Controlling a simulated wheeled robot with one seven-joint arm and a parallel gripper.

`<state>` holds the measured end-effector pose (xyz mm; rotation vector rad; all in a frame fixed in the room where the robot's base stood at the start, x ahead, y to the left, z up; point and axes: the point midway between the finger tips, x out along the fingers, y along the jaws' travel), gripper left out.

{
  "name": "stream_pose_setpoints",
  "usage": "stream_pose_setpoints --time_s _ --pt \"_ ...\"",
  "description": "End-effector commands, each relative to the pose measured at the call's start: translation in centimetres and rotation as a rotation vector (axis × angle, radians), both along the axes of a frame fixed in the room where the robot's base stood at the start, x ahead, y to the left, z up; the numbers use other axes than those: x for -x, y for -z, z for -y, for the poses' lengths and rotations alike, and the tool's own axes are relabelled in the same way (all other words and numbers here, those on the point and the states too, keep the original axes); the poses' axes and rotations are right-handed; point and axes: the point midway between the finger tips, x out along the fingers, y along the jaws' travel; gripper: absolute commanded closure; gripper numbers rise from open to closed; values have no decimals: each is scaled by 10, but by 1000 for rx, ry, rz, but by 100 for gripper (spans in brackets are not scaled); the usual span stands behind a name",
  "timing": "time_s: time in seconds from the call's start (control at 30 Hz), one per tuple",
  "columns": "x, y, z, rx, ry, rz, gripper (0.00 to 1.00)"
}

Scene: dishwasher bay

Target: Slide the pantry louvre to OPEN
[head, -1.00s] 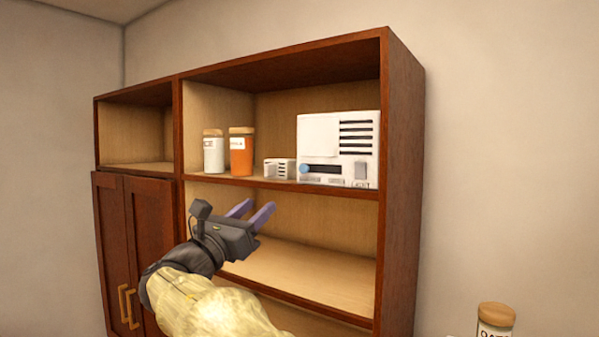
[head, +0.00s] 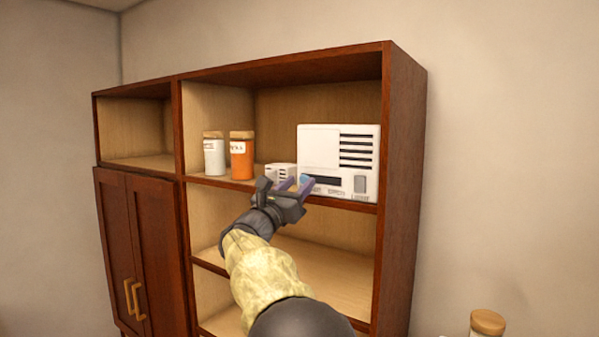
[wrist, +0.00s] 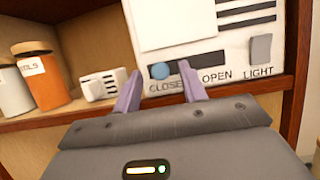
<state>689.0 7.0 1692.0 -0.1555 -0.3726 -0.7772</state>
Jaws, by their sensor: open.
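The white louvre unit (head: 338,150) stands on the upper right shelf. Its blue round slider knob (wrist: 160,71) sits at the left end of a dark horizontal slot (wrist: 200,62), above the CLOSE label (wrist: 164,88). The OPEN label (wrist: 216,76) is to the right, under the slot's right part. The knob also shows in the head view (head: 303,179), partly behind my fingers. My gripper (wrist: 158,78) is open and empty, its purple fingers pointing at the unit. In the wrist view the knob appears between the two fingertips; I cannot tell if either touches it.
A grey LIGHT switch (wrist: 260,48) is on the unit's right. A small white vented box (wrist: 102,86) stands left of it, close to my left finger. An orange jar (head: 241,155) and a white jar (head: 213,154) stand further left. The shelf edge (head: 345,203) runs below.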

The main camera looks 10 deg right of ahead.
Motion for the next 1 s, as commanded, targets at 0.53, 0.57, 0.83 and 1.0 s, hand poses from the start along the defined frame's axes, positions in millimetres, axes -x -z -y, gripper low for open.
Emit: stream_pose_setpoints --time_s 0.53,0.57,0.83,1.0 --pt "-11 -6 9 -1 -3 0 72" --pt "-11 -6 9 -1 -3 0 77" --pt "-11 -6 9 -1 -4 0 100" --pt "-8 -4 8 -2 -9 0 100"
